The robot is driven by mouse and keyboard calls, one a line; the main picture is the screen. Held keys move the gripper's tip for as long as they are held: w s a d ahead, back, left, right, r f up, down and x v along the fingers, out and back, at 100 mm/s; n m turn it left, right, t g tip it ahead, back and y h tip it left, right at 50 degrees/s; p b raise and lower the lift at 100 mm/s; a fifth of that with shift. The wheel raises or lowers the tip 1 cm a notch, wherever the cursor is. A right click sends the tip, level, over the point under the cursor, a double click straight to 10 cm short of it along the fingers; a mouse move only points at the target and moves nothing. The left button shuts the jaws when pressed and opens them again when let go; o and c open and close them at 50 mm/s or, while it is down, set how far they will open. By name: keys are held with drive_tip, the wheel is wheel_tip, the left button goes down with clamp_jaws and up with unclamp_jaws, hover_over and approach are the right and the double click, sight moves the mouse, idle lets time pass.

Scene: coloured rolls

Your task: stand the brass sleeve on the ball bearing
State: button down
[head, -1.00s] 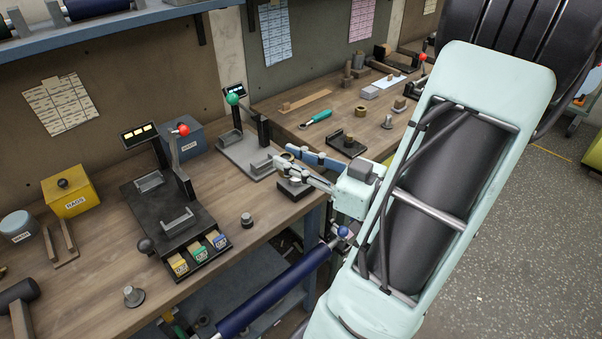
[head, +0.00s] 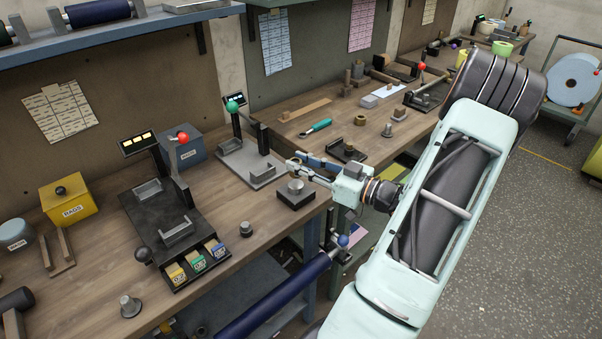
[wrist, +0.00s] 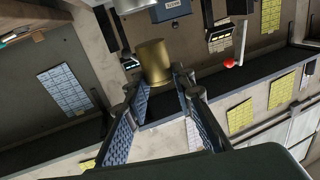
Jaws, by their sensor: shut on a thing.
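My gripper (head: 296,161) is shut on the brass sleeve (wrist: 153,62), which sits at the fingertips in the wrist view. In the head view the sleeve is too small and covered by the fingers to make out clearly. A round silvery piece, which looks like the ball bearing (head: 295,185), lies on a dark square block (head: 297,199) near the bench's front edge. My gripper is above and slightly behind it in the head picture; the sleeve appears apart from it.
A grey fixture with a green-knobbed lever (head: 232,105) stands behind left. A black fixture with a red-knobbed lever (head: 183,137) stands further left. A small dark knob (head: 246,229) stands to the front left. Bare wood lies left of the block.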

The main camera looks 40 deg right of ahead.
drive_tip(key=shift+f, duration=1.5)
drive_tip(key=shift+f, duration=0.15)
drive_tip(key=shift+f+b, duration=0.15)
drive_tip(key=shift+b, duration=0.15)
drive_tip(key=c, duration=1.7)
unclamp_jaws()
drive_tip(key=shift+o, duration=0.2)
drive_tip(key=shift+r, duration=0.3)
drive_tip(key=v, duration=1.2)
drive_tip(key=shift+w+d, duration=0.1)
drive_tip(key=shift+w, duration=0.05)
